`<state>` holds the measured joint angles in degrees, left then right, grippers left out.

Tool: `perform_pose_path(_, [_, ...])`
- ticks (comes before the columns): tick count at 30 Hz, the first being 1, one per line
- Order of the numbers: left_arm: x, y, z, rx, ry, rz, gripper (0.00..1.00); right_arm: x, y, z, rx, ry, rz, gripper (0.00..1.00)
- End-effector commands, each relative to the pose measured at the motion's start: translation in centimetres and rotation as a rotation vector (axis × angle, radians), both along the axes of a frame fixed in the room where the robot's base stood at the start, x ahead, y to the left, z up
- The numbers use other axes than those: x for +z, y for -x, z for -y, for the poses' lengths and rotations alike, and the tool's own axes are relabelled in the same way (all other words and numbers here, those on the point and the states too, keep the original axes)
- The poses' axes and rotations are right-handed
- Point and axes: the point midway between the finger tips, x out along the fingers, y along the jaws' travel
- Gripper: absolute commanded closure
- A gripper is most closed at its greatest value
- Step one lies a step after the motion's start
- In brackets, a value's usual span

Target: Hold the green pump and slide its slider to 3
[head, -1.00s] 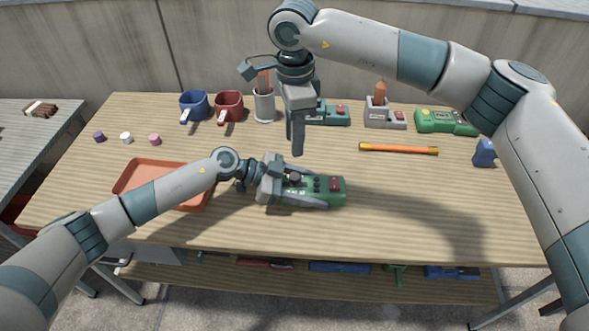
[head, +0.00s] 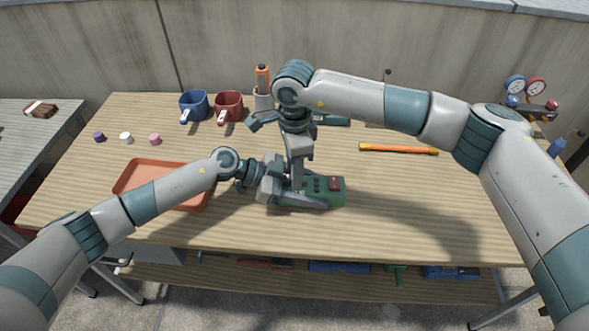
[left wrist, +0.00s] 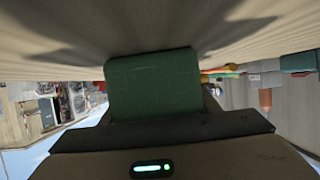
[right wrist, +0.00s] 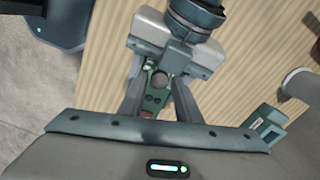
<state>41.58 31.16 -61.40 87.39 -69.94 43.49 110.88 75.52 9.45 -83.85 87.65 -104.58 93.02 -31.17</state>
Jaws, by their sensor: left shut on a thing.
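The green pump (head: 337,192) lies on the wooden table, with a red part and dark buttons on its top. It also shows in the left wrist view (left wrist: 152,85) and, partly hidden, in the right wrist view (right wrist: 153,103). My left gripper (head: 314,193) is shut on the pump, its fingers along both sides. My right gripper (head: 297,186) points down over the pump's end nearest the left gripper's palm, and whether it touches is unclear. A round grey knob (right wrist: 160,80) shows on the pump between fingers. The slider's scale is too small to read.
An orange tray (head: 150,181) is left of the pump. An orange bar (head: 398,149) lies to the right. The table's front right is clear.

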Motion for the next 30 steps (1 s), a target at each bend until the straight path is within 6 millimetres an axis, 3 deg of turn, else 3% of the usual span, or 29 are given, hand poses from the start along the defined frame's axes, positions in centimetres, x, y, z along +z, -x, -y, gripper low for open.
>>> perform_pose_path(5, [0.1, 0.0, 0.0, 0.001, 0.001, 0.0, 0.87, 0.0, 0.0, 0.0, 0.0, 0.0, 0.0, 0.7])
perform_pose_path(9, [0.1, 0.0, 0.0, 0.001, 0.001, 0.0, 0.87, 0.0, 0.0, 0.0, 0.0, 0.0, 0.0, 1.0])
perform_pose_path(14, [0.1, 0.0, 0.0, 0.001, 0.001, 0.0, 0.87, 0.1, 0.0, 0.2, -0.001, 0.0, 0.0, 1.0])
perform_pose_path(20, [0.1, 0.0, 0.0, 0.001, 0.001, 0.001, 0.87, 0.1, -0.1, 1.9, -0.001, 0.0, -0.002, 1.0])
perform_pose_path(28, [0.1, -0.1, 0.0, 0.001, 0.001, 0.001, 0.87, 0.1, -0.1, 2.0, -0.001, 0.0, -0.002, 1.0])
perform_pose_path(29, [0.1, -0.1, 0.0, 0.002, 0.001, 0.001, 0.87, 0.1, -0.1, 2.0, -0.001, 0.001, -0.002, 0.71])
perform_pose_path(30, [0.1, -0.1, 0.0, 0.002, 0.001, 0.001, 0.87, 0.1, -0.1, 2.0, -0.001, 0.001, -0.002, 0.7])
